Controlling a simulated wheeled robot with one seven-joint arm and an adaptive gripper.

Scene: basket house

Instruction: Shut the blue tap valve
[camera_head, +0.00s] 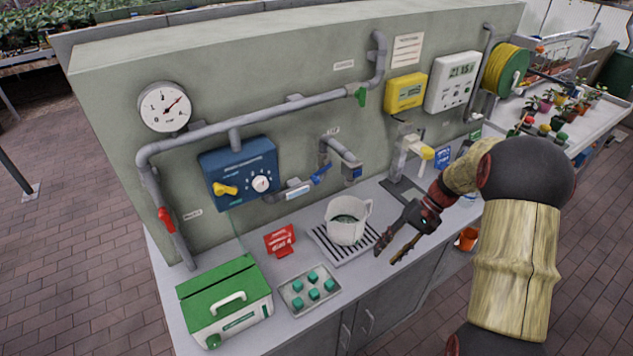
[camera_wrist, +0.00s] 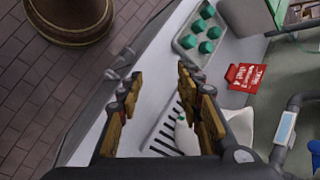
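The blue tap valve (camera_head: 321,174) is a small blue lever on the grey pipe, right of the blue control box. It slants up to the right, roughly along the pipe; I cannot tell whether it is open or shut. The spout (camera_head: 351,172) bends down at its right, above a white jug (camera_head: 345,232) on a slatted drain grate (camera_head: 334,251). My gripper (camera_head: 387,256) is in front and right of the jug, apart from the valve. In the wrist view its two fingers (camera_wrist: 160,80) are apart with nothing between them.
A red sign (camera_head: 279,240), a tray of green pieces (camera_head: 310,290) and a green box (camera_head: 225,302) stand left on the counter. A red lever (camera_head: 166,220) is on the left pipe.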

